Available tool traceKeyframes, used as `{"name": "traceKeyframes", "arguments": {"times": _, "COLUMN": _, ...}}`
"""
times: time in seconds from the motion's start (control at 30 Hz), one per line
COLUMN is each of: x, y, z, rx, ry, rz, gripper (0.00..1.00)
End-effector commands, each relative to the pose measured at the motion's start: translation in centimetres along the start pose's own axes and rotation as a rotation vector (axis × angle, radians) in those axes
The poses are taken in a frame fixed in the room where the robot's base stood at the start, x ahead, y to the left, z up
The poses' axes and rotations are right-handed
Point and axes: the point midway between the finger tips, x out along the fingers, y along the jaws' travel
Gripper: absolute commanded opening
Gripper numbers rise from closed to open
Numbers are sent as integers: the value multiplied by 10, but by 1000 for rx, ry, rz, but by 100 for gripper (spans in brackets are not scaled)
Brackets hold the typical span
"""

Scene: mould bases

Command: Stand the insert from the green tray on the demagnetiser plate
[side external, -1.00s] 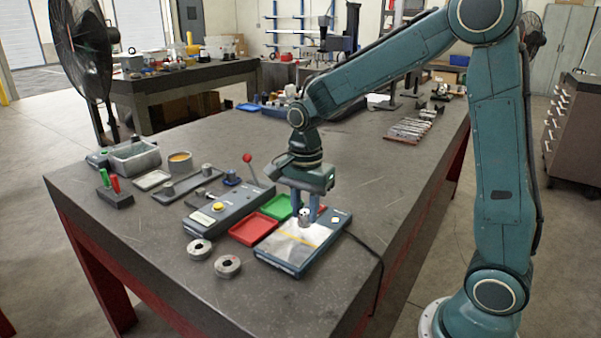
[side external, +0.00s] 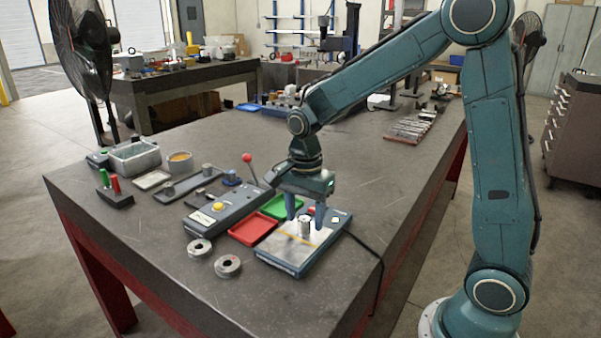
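The insert (side external: 304,227), a small silvery cylinder, stands upright on the pale top of the demagnetiser plate (side external: 290,255), towards its back and behind the yellow line. My gripper (side external: 306,218) is above the plate, with its two blue fingers spread to either side of the insert. Gaps show between the fingers and the insert, so the gripper looks open. The green tray (side external: 272,208) lies behind the plate and its visible part is empty; my gripper hides part of its right side.
A red tray (side external: 253,231) lies left of the plate, beside a grey-blue device (side external: 228,212) with a yellow button and red-knobbed lever. Two metal rings (side external: 228,266) lie at the front left. A cable runs off the plate's right side.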

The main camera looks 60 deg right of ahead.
Motion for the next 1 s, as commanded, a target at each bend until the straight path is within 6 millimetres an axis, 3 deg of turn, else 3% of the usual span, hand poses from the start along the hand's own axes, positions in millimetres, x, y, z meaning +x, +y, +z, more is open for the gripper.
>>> {"name": "traceKeyframes", "arguments": {"times": 0.27, "x": -4, "y": 0, "z": 0, "rx": 0, "ry": 0, "rz": 0, "gripper": 52}}
{"name": "traceKeyframes", "arguments": {"times": 0.47, "x": -22, "y": -1, "z": 0, "rx": 0, "ry": 0, "rz": -4, "gripper": 52}}
{"name": "traceKeyframes", "arguments": {"times": 1.0, "x": -109, "y": -1, "z": 0, "rx": 0, "ry": 0, "rz": -4, "gripper": 52}}
